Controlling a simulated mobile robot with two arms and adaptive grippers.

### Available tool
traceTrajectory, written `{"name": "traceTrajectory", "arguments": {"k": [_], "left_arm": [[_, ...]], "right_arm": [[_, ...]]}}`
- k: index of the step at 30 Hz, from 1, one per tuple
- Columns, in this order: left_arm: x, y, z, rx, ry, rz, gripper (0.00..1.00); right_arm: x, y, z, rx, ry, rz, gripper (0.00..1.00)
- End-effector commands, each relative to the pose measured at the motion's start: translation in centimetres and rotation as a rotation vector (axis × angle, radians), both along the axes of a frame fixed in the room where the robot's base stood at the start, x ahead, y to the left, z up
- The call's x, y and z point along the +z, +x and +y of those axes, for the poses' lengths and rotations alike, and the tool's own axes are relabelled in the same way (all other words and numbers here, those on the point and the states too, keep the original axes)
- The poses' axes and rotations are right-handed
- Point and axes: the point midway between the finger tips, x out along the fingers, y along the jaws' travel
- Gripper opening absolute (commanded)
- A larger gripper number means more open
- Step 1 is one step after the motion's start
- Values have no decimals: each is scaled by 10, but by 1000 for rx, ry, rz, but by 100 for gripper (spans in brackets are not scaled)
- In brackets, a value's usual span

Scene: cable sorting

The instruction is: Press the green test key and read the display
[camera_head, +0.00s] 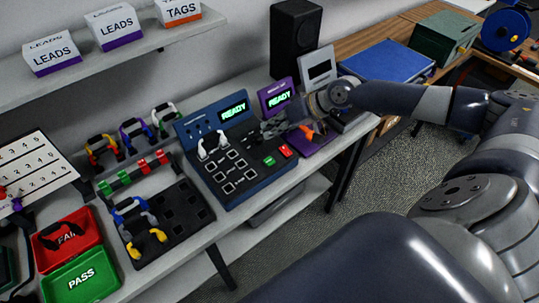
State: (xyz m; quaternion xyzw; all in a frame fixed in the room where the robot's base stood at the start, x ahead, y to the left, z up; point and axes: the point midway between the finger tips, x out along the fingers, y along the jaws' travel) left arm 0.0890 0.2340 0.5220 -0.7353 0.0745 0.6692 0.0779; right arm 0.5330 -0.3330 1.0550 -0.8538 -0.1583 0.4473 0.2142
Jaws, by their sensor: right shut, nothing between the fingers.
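The blue tester (215,184) stands on the bench in the middle, with rows of square sockets and a white-ended lead (212,146) standing in its upper left part. Its display (234,111) reads READY in green. The green test key (269,160) is on its right side, beside a red key (286,151). My right gripper (262,129) reaches in from the right, shut and empty, above the tester's upper right part. It is behind the green key in the picture; its height above the panel is hard to judge. My left gripper is out of view.
A purple tester (279,99), also reading READY, stands behind my right gripper, with an orange item (310,131) beside it. Left are a black socket tray (183,210) with leads, a red FAIL bin (86,227), a green PASS bin (103,262) and a lead rack (135,177).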

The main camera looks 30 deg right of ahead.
Motion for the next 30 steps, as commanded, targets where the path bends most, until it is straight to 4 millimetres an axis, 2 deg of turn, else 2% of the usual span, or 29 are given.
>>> {"name": "traceTrajectory", "arguments": {"k": [14, 20, 30], "left_arm": [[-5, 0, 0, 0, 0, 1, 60], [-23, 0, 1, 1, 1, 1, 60], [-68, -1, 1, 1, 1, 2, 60]], "right_arm": [[-6, 0, 0, 1, 0, 1, 0], [-23, 0, 0, 2, -1, 1, 0], [-67, 0, 0, 1, 0, 2, 0]]}}
